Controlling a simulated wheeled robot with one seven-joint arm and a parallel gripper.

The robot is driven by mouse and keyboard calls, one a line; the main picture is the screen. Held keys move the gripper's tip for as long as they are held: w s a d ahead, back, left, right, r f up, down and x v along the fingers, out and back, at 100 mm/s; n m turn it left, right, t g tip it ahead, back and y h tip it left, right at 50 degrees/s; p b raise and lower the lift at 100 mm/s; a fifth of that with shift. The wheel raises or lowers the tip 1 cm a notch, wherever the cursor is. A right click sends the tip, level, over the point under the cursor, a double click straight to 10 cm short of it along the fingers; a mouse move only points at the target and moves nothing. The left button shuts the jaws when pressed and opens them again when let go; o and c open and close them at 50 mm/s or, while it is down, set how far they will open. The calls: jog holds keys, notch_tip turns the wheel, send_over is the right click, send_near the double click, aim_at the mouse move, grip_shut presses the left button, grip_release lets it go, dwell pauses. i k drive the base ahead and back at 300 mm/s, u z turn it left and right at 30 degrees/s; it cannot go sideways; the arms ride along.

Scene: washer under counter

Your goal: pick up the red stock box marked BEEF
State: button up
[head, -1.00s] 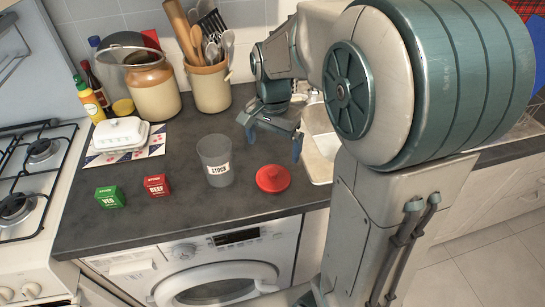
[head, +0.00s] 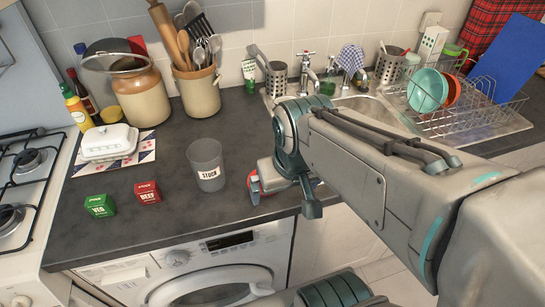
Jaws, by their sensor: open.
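The red stock box marked BEEF (head: 148,192) sits upright on the dark counter, just right of the green VEG box (head: 100,205). Both are in front of the white butter dish. Nothing covers the red box. My gripper (head: 270,183) is low over the counter, well to the right of the red box and beyond the grey STOCK pot. It is open and holds nothing that I can see. My wrist hides much of it. The red lid (head: 254,188) shows only in part behind it.
The STOCK pot (head: 207,165) stands between my gripper and the red box. The butter dish (head: 109,142) is behind the boxes, and the hob (head: 30,165) is to the left. The counter's front edge is close. Bare counter lies around the boxes.

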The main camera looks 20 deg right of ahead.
aim_at(148, 192)
jog(key=z, duration=2.5)
jog(key=k, duration=1.8)
jog(key=u, duration=1.85)
jog(key=i, duration=0.5)
